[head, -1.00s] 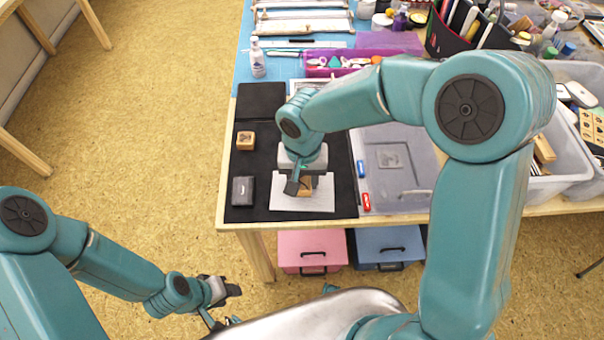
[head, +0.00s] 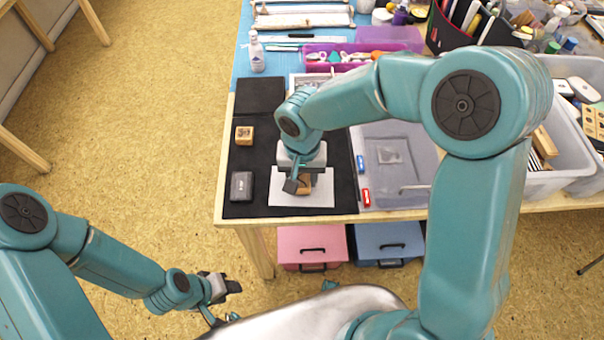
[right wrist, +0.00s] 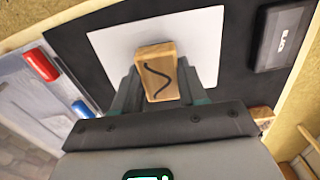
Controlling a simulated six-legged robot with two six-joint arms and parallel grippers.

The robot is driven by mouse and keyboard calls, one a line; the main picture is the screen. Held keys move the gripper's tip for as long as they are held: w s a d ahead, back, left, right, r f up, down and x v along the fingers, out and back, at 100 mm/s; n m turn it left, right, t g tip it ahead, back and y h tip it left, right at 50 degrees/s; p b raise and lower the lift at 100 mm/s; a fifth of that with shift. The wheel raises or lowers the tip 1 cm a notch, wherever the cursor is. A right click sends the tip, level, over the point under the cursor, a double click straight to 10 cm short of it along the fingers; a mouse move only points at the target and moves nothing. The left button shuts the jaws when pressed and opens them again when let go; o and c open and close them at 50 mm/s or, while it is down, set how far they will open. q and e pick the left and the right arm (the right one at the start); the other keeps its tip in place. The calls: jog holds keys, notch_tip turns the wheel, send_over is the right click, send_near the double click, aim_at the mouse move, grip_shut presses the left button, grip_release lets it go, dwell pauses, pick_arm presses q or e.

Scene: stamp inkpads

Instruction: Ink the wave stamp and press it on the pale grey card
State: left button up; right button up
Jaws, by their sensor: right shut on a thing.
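The wave stamp (right wrist: 158,72) is a wooden block with a dark wavy line on its upper face; it also shows in the head view (head: 304,187). My right gripper (head: 300,183) is shut on it, with a finger on each side in the right wrist view (right wrist: 158,88). The stamp is over the pale grey card (head: 320,200), which also shows in the right wrist view (right wrist: 205,45). I cannot tell whether the stamp touches the card. A dark, closed-looking inkpad case (head: 241,186) lies left of the card. My left gripper (head: 226,290) is away from the table, its jaw state unclear.
Another wooden stamp (head: 244,135) stands on the black mat (head: 262,160). A grey translucent box lid (head: 395,160), a blue marker (head: 360,163) and a red marker (head: 366,197) lie to the right. A white bottle (head: 257,52) stands at the back left.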

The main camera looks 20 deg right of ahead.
jog(key=shift+s+f+b, duration=0.1)
jog(key=shift+f+b, duration=0.5)
jog(key=shift+b, duration=0.05)
dwell(1.6)
jog(key=shift+r, duration=0.2)
jog(key=shift+r+p, duration=0.35)
jog(key=shift+r, duration=0.1)
jog(key=shift+r+p, duration=1.95)
jog(key=shift+r, duration=0.9)
jog(key=shift+f, duration=0.1)
